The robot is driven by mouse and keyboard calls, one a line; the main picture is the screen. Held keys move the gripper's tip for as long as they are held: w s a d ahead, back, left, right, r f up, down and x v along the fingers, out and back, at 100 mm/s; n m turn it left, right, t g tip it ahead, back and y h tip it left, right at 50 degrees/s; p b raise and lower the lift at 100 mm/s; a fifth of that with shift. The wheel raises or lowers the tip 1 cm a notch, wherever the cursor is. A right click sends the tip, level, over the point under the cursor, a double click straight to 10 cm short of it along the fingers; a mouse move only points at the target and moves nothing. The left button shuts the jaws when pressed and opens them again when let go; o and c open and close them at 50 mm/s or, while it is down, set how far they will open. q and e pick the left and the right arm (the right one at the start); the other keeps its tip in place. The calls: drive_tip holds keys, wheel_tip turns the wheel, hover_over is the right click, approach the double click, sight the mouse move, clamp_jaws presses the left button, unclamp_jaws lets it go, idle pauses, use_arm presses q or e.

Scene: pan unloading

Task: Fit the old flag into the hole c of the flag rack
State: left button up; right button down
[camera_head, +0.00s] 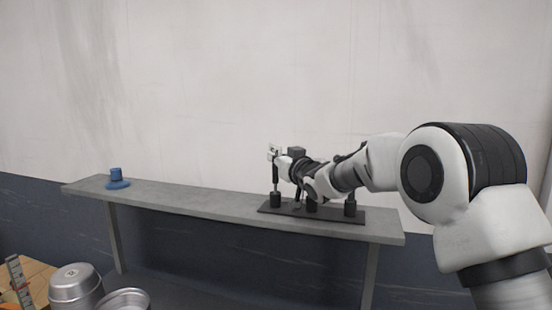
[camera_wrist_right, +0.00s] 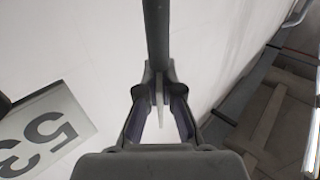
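In the head view the dark flag rack (camera_head: 335,214) lies on the grey shelf, with several upright black sockets. No hole letters are readable. My right gripper (camera_head: 282,167) is at the rack's left end. Its fingers (camera_wrist_right: 158,80) close around a dark pole (camera_wrist_right: 157,35), which I take as the old flag's pole. In the head view a dark pole (camera_head: 275,178) stands upright above the left socket (camera_head: 275,200), with a small white plate at its top. A plate with digits (camera_wrist_right: 45,135) shows at left in the wrist view. My left gripper is out of view.
A blue round object (camera_head: 117,180) stands at the shelf's (camera_head: 190,198) left end; the shelf between it and the rack is clear. Metal pots (camera_head: 75,283) are at lower left. The wall (camera_head: 200,80) rises close behind the shelf. My right arm hides part of the rack.

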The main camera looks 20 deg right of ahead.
drive_tip(key=shift+f+b, duration=0.9)
drive_tip(key=shift+f, duration=0.5)
idle(0.5)
drive_tip(key=c, duration=1.2)
unclamp_jaws()
drive_tip(key=shift+c, duration=0.2)
drive_tip(key=s+d, duration=0.2)
drive_tip(key=s, duration=0.9)
drive_tip(key=shift+s+d+f, duration=0.15)
drive_tip(key=shift+s, duration=0.25)
